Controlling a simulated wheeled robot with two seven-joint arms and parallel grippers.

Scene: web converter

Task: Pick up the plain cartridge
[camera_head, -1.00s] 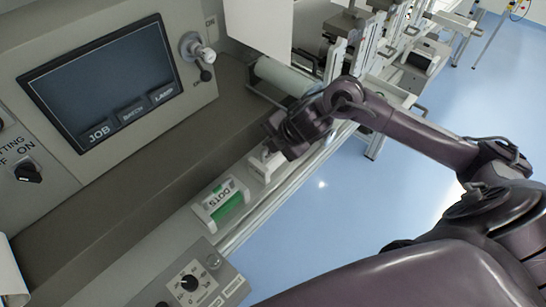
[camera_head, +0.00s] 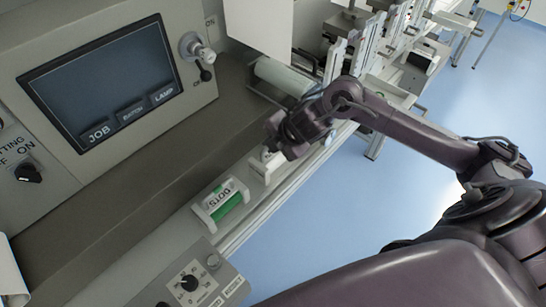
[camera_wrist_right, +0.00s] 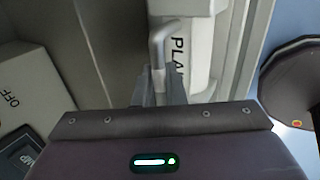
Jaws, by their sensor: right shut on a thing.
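The plain cartridge, a white block with a handle and the letters "PLA" showing, is on the machine's ledge side in the head view (camera_head: 262,168). It also shows in the right wrist view (camera_wrist_right: 190,50), partly cut off. My right gripper (camera_wrist_right: 158,88) is shut on the cartridge's handle. In the head view my right gripper (camera_head: 274,146) is over the cartridge and hides its upper part. I cannot tell whether the cartridge touches the ledge. My left gripper is not in view.
A white and green cartridge marked "DOTS" (camera_head: 228,202) lies on the ledge nearer to me. A control box with a knob (camera_head: 190,284) is below it. A panel with a screen (camera_head: 105,85) rises at left. A roller (camera_head: 283,77) is beyond. Blue floor is open at right.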

